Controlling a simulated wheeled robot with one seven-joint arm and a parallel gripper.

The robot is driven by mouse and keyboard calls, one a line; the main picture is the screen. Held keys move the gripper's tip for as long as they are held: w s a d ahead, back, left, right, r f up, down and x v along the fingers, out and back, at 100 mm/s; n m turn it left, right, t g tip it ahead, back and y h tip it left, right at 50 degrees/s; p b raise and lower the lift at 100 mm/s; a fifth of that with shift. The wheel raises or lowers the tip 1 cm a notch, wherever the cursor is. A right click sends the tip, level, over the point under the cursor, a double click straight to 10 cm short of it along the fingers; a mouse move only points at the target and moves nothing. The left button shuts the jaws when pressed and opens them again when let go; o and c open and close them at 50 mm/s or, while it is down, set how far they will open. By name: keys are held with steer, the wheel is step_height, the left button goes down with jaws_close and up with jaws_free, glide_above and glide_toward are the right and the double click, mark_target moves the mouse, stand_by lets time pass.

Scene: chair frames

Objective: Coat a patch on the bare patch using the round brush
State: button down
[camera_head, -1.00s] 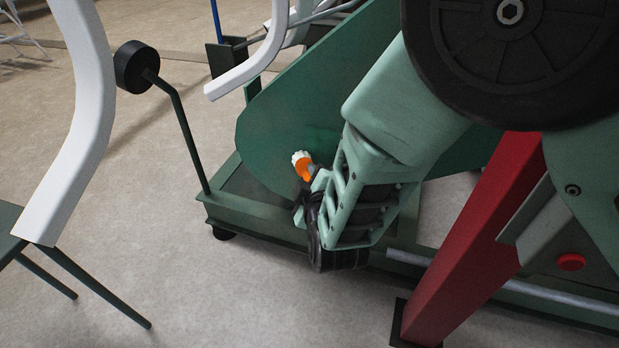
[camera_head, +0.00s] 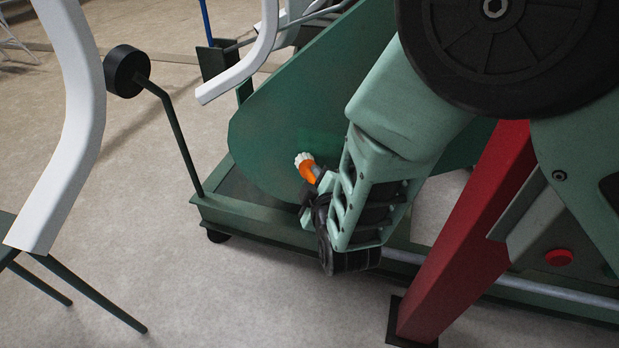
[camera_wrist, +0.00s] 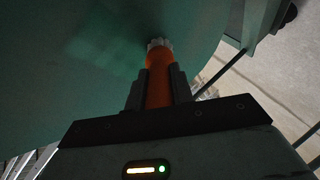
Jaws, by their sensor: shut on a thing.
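A round brush (camera_head: 306,168) with an orange body and pale bristles is held in my gripper (camera_head: 316,184). In the wrist view the brush (camera_wrist: 159,78) stands between the two dark fingers of my gripper (camera_wrist: 155,92), bristles pointing away from me. The bristles are at or very near the large green panel (camera_head: 275,125); I cannot tell whether they touch. The panel fills much of the wrist view (camera_wrist: 70,60). A faintly brighter green area (camera_head: 322,145) shows on it near the brush. I cannot make out a clearly bare patch.
A green frame base (camera_head: 265,220) runs below the panel. A post with a round black pad (camera_head: 127,71) stands at its left. White curved chair frames (camera_head: 75,110) are at the left and a red post (camera_head: 470,235) at the right. Floor is open at lower left.

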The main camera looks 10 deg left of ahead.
steer(key=shift+d, duration=0.15)
steer(key=shift+d, duration=1.05)
steer(key=shift+s+d+p, duration=0.1)
steer(key=shift+s+p, duration=0.05)
steer(key=shift+p, duration=0.25)
steer(key=shift+d, duration=1)
steer(key=shift+s+d, duration=0.1)
steer(key=shift+d, duration=1.05)
steer(key=shift+d, duration=1.15)
steer(key=shift+s, duration=0.15)
